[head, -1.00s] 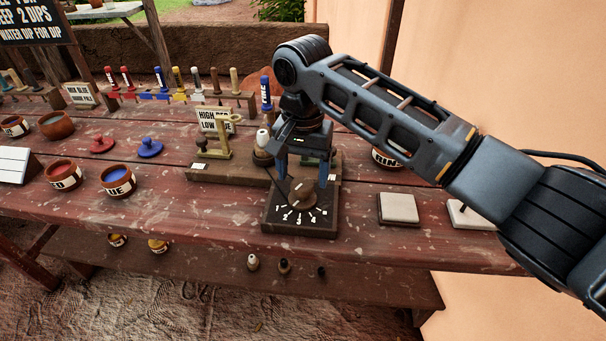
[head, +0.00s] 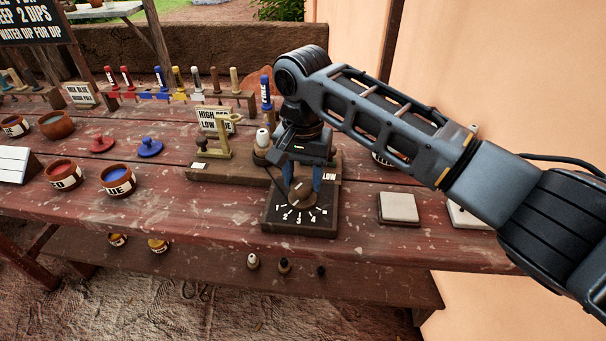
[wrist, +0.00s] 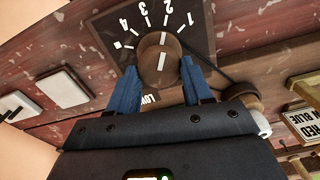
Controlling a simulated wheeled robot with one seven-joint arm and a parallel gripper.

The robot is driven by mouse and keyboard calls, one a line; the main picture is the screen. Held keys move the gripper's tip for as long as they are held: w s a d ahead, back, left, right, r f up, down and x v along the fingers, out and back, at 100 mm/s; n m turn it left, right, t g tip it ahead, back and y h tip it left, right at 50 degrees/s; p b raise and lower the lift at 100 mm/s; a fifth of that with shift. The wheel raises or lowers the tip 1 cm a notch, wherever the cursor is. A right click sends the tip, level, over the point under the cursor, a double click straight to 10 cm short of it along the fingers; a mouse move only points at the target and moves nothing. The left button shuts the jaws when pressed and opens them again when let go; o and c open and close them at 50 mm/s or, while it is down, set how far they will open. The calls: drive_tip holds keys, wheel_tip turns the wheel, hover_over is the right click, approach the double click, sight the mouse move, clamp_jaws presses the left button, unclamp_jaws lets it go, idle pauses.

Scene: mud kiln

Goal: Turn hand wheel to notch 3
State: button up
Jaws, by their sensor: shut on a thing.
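The hand wheel (head: 299,197) is a round brown knob on a dark square dial plate (head: 272,222) with white numerals 1 to 4 and tick marks. It also shows in the wrist view (wrist: 160,66), with white marks on its top; the mark nearest the dial points roughly toward the numeral 2, though the exact notch is hard to tell. My gripper (head: 302,189) points down over the plate. In the wrist view its blue fingers (wrist: 162,75) are shut on the wheel from both sides. The fingers partly hide the wheel's far side in the head view.
A wooden stand (head: 230,175) with a brass-coloured bracket and sign is just behind left. Red (head: 63,172) and blue (head: 117,179) glaze bowls stand further left. A pale tile (head: 398,208) lies to the right.

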sight(302, 181)
drive_tip(key=shift+s+r+n+p, duration=0.1)
drive_tip(key=shift+r+n+p, duration=0.15)
drive_tip(key=shift+p, duration=0.95)
drive_tip(key=shift+c, duration=0.4)
drive_tip(key=n+p, duration=0.1)
drive_tip(key=p, duration=0.2)
drive_tip(key=shift+a+f+n+p, duration=0.15)
drive_tip(key=shift+n+p, duration=0.45)
drive_tip(key=shift+n, duration=0.5)
drive_tip(key=shift+d+f+n+p, duration=0.1)
drive_tip(key=shift+n+p, duration=0.45)
drive_tip(key=shift+n, duration=0.5)
drive_tip(key=o, duration=1)
drive_tip(key=shift+o, duration=0.2)
drive_tip(key=shift+r+b, duration=0.35)
drive_tip(key=shift+r, duration=3.5)
